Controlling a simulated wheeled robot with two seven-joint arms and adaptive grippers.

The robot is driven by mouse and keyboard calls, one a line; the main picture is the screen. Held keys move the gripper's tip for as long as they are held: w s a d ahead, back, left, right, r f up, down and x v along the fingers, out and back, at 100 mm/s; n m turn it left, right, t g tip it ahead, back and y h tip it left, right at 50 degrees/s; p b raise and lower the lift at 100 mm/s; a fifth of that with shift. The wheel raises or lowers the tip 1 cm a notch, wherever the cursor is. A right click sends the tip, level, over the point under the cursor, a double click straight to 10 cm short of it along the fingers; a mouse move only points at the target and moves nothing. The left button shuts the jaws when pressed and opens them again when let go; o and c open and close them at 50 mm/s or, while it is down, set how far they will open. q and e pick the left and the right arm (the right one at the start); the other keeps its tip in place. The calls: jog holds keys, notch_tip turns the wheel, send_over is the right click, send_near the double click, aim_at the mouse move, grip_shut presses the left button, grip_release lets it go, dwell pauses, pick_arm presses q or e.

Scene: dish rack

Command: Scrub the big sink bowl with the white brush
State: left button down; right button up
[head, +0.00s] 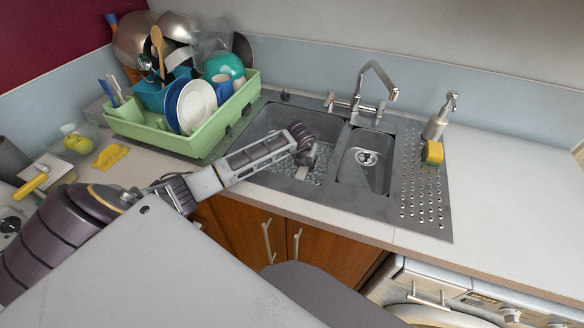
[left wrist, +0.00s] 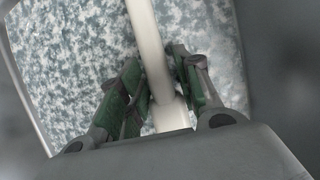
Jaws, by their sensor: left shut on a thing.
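The big sink bowl (head: 268,122) is the larger, left one of two steel bowls. Its floor is mottled with pale speckles, which also fill the left wrist view around the gripper (left wrist: 215,40). My left arm reaches over the front edge of the sink, and my left gripper (head: 303,170) is down inside the big bowl. In the left wrist view the gripper (left wrist: 160,92) is shut on the handle of the white brush (left wrist: 147,40). The brush's head is not clearly visible. My right gripper is not in view.
A green dish rack (head: 180,145) with plates and pans stands left of the sink. The faucet (head: 375,85) rises behind it. A small bowl (head: 365,165), a yellow-green sponge (head: 432,153) and a soap dispenser (head: 438,120) are to the right. The right counter is clear.

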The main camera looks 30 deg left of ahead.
pick_arm(q)
jog(key=shift+w+a+f+b, duration=0.1)
jog(key=shift+w+a+b, duration=0.05)
jog(key=shift+w+b, duration=0.35)
jog(key=shift+w+a+f+b, duration=0.15)
jog(key=shift+w+b, duration=0.1)
jog(key=shift+w, duration=0.3)
jog(key=shift+w+a+r+b, duration=0.1)
jog(key=shift+w+b, duration=0.3)
jog(key=shift+w, duration=0.2)
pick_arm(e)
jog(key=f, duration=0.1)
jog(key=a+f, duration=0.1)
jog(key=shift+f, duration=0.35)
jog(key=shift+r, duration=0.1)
